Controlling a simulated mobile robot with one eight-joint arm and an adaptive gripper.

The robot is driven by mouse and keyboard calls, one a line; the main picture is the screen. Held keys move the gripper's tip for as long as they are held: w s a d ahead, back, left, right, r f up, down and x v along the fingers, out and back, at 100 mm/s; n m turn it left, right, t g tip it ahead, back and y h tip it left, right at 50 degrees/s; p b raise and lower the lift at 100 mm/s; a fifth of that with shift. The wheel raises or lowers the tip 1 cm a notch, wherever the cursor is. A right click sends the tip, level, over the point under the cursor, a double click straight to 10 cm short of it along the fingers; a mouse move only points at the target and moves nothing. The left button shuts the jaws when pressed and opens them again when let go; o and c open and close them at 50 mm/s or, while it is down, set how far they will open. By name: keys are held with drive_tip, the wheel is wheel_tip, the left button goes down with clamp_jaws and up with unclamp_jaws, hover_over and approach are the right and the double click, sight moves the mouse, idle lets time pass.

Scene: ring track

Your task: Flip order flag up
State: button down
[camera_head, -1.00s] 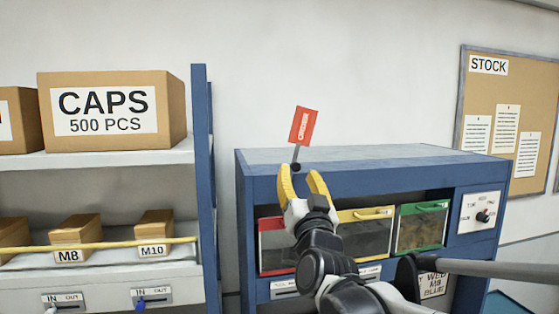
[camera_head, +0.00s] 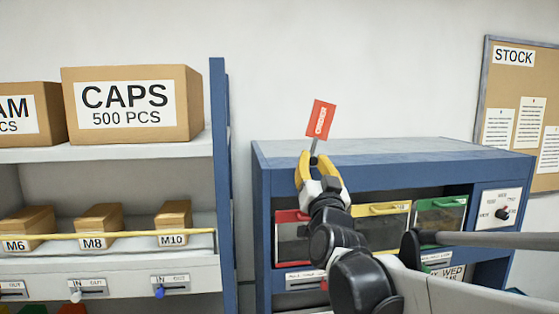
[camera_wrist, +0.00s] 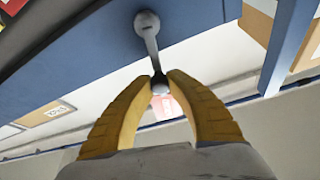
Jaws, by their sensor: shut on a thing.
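The order flag (camera_head: 320,119) is a red plate marked "ORDER" on a thin grey stem. It stands up and leans a little right above the front left of the blue cabinet (camera_head: 420,160). My gripper (camera_head: 317,158) is at the lower stem, its yellow fingers shut on the flag's stem. In the wrist view my gripper (camera_wrist: 160,82) has its fingertips closed around a small ball on the lever (camera_wrist: 149,42), which runs to a round pivot on the blue panel. The red plate shows blurred behind the fingertips.
Red, yellow and green bins (camera_head: 440,215) sit in the cabinet, with a dial panel (camera_head: 500,208) at right. A shelf (camera_head: 110,150) with boxes stands at left. A grey bar (camera_head: 490,240) crosses at lower right.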

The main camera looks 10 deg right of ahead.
drive_tip(key=n, duration=0.1)
drive_tip(key=a+n+y+b, duration=0.1)
drive_tip(key=n, duration=0.1)
drive_tip(key=n+y, duration=0.1)
drive_tip(key=shift+a+r+n, duration=0.15)
drive_tip(key=shift+a+n, duration=0.15)
drive_tip(key=shift+a, duration=0.05)
drive_tip(key=c, duration=1.3)
unclamp_jaws()
drive_tip(key=shift+w+a, duration=0.1)
drive_tip(key=v, duration=1.2)
